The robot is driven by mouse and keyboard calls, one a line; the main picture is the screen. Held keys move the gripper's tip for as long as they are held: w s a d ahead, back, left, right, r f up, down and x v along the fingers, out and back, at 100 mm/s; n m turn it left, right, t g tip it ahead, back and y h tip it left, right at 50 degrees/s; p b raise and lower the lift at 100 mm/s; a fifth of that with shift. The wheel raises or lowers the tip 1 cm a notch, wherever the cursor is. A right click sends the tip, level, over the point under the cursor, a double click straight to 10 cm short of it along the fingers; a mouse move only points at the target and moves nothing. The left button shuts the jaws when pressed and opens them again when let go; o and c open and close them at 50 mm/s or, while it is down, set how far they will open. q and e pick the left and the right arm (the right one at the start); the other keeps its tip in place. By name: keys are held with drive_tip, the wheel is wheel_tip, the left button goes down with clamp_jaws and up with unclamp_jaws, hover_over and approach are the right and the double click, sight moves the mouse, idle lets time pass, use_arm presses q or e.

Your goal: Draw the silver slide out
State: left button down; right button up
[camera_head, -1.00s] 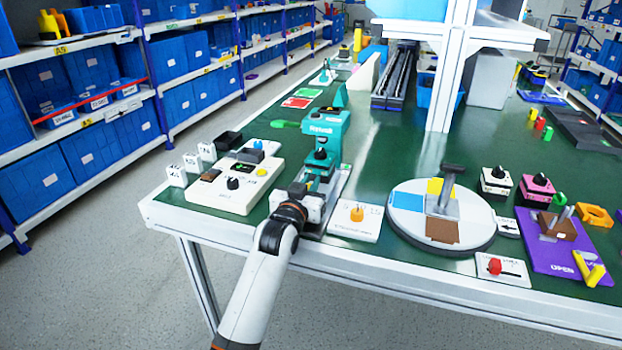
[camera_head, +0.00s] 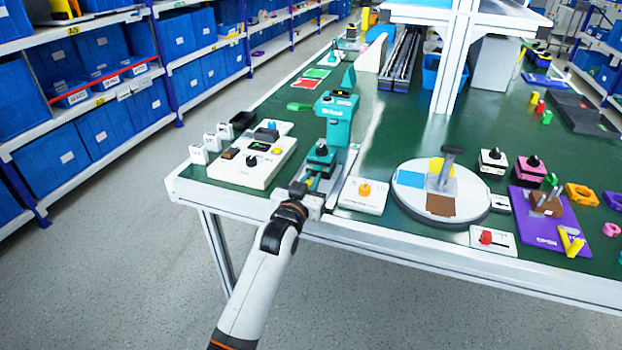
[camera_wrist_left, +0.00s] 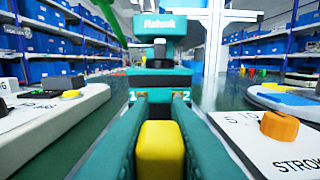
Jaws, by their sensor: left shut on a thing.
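A teal press-like device (camera_head: 337,112) stands near the table's front edge. In front of its column sits a teal block with a black knob (camera_head: 321,154); the block also shows in the left wrist view (camera_wrist_left: 160,78), marked 1 and 2. A pale silver strip (camera_head: 343,172) runs along the device's right side; whether it is the slide or the base I cannot tell. My left gripper (camera_head: 311,187) is at the device's front end. In the left wrist view its teal fingers close around a yellow handle (camera_wrist_left: 160,150). The slide under the block is mostly hidden.
A white panel with a knob (camera_head: 252,160) lies close on the left. A white plate with an orange knob (camera_head: 364,194) lies close on the right, with a round turntable (camera_head: 408,205) beyond. The floor in front of the table is free.

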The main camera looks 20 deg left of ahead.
use_arm(q)
drive_tip(key=shift+f, duration=0.15)
drive_tip(key=c, duration=1.6)
unclamp_jaws()
drive_tip(key=shift+s, duration=0.1)
drive_tip(key=shift+o, duration=1.2)
